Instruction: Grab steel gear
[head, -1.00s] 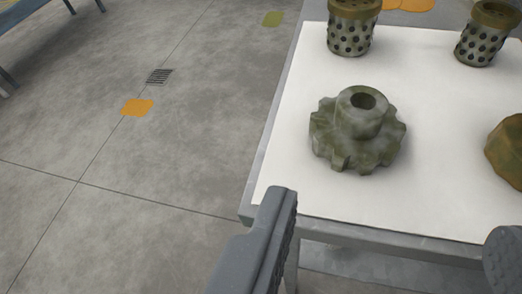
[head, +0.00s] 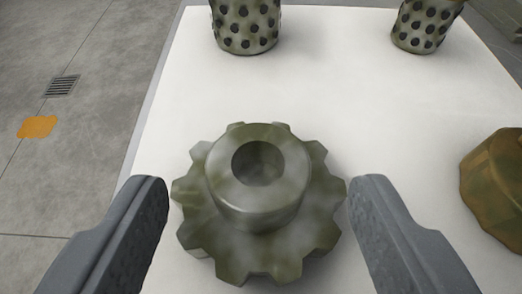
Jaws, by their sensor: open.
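The steel gear (head: 258,235) is grey-green and mottled, with thick teeth and a raised round hub with a hole. It lies flat on the white table top (head: 300,85), hub upward. My gripper (head: 257,192) is open, with one dark grey finger at the left of the gear and one at the right. The gear shows between the two fingers, with a small gap on each side in the picture. I cannot tell how high the fingertips are above the table.
Two perforated cylinders stand at the back, one left of centre (head: 245,25) and one at the right (head: 425,24). A rusty brown-green part (head: 495,185) sits at the right, beyond my right finger. The table's left edge borders the concrete floor (head: 95,110).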

